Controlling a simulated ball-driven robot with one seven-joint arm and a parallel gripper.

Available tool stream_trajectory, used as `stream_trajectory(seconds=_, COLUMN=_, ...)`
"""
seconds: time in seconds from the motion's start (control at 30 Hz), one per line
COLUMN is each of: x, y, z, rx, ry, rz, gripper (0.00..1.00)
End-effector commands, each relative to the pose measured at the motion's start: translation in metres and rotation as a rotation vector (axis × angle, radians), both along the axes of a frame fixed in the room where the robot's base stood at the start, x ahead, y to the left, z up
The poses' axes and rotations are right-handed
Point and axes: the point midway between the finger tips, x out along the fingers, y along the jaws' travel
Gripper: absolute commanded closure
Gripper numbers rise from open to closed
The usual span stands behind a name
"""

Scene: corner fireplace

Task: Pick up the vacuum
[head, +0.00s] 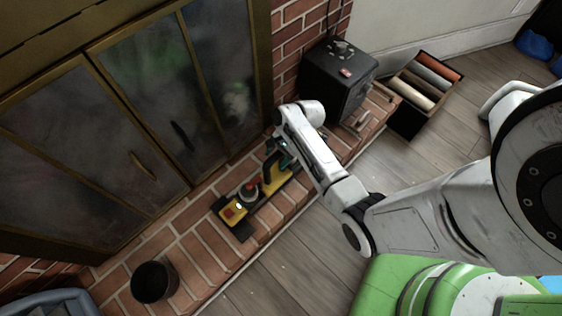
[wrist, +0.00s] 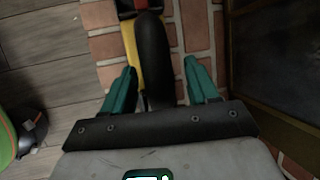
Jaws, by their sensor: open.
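The vacuum (head: 233,212) is a yellow and black hand-held unit lying on the brick hearth in front of the glass doors. Its black handle part (wrist: 153,55) and a yellow strip show in the wrist view, running up between my fingers. My gripper (wrist: 160,82) is open, with one teal finger on each side of the dark handle. In the wrist view the left finger is close to the yellow strip; whether either finger touches it I cannot tell. In the head view my arm's end covers the upper right part of the vacuum.
A black box-shaped speaker or heater (head: 336,80) stands on the hearth behind my wrist. A crate with rolled items (head: 407,111) is to its right. A dark cup (head: 154,282) stands at the hearth's lower left. Glass fireplace doors (head: 170,130) rise close by.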

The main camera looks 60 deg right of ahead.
Motion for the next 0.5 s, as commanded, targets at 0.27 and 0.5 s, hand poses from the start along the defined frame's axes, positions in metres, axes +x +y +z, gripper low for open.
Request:
stream_trajectory(seconds=0.27, x=0.0019, y=0.0012, z=-0.0028, rx=-0.002, ry=-0.002, rz=0.0, gripper=0.43)
stream_trajectory(seconds=0.5, x=0.0017, y=0.0012, z=-0.0028, rx=-0.001, ry=-0.001, rz=0.0, gripper=0.66)
